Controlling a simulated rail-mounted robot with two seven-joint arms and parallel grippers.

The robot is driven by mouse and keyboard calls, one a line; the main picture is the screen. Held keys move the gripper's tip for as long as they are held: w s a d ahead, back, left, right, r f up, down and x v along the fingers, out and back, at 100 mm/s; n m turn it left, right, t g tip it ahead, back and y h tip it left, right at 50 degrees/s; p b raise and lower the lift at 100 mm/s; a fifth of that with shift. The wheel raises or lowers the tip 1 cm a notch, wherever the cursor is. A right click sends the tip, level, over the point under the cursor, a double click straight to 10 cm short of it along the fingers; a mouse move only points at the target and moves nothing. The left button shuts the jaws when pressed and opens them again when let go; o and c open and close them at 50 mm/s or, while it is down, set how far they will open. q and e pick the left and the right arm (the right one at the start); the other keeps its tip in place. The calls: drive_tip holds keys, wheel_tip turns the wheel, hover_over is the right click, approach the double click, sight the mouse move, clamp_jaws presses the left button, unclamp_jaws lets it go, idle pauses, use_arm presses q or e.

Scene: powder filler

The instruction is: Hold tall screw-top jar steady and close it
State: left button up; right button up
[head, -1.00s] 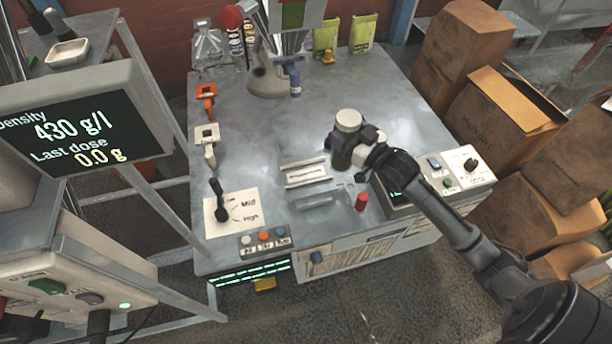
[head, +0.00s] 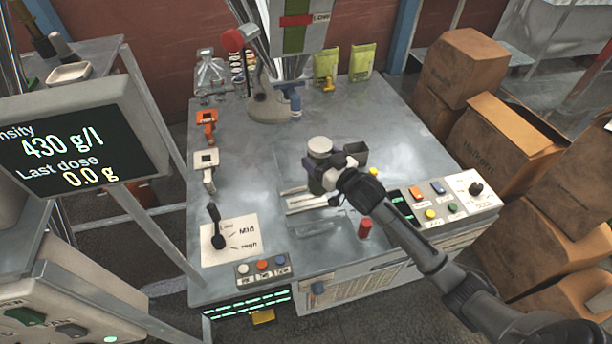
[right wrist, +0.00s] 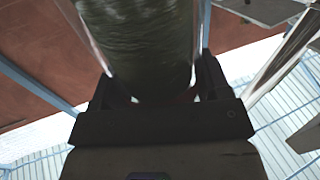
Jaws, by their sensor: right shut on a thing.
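The tall jar (head: 316,183) is dark green with a pale grey-white round top (head: 319,146). It stands upright near the middle of the metal table in the head view. I cannot tell whether its top is screwed down, or whether its base touches the table. My right gripper (head: 325,174) is shut around the jar's side from the right and hides part of its body. In the right wrist view my right gripper (right wrist: 152,98) holds the clear jar (right wrist: 150,45), and dark green contents show through its wall. My left gripper is not in view.
A red cylinder (head: 365,228) stands near the table's front edge. Button panels (head: 437,198) line the right front edge. A lever plate (head: 232,238) is at left. The table left of the jar is mostly clear.

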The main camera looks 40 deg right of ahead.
drive_tip(key=shift+w+a+f+b, duration=0.2)
drive_tip(key=shift+w+a+f, duration=0.15)
drive_tip(key=shift+w, duration=0.2)
drive_tip(key=shift+w+a+f+b, duration=0.2)
drive_tip(key=shift+w+f, duration=0.2)
drive_tip(key=shift+w, duration=0.2)
drive_tip(key=shift+w+a+f+b, duration=0.15)
drive_tip(key=shift+w+a+f, duration=0.2)
drive_tip(key=shift+w, duration=0.2)
drive_tip(key=shift+f, duration=0.15)
wheel_tip(320, 180, down, 4)
drive_tip(key=shift+s+r+b, duration=0.1)
drive_tip(key=shift+b, duration=1)
drive_tip(key=shift+f, duration=0.2)
drive_tip(key=o, duration=1.7)
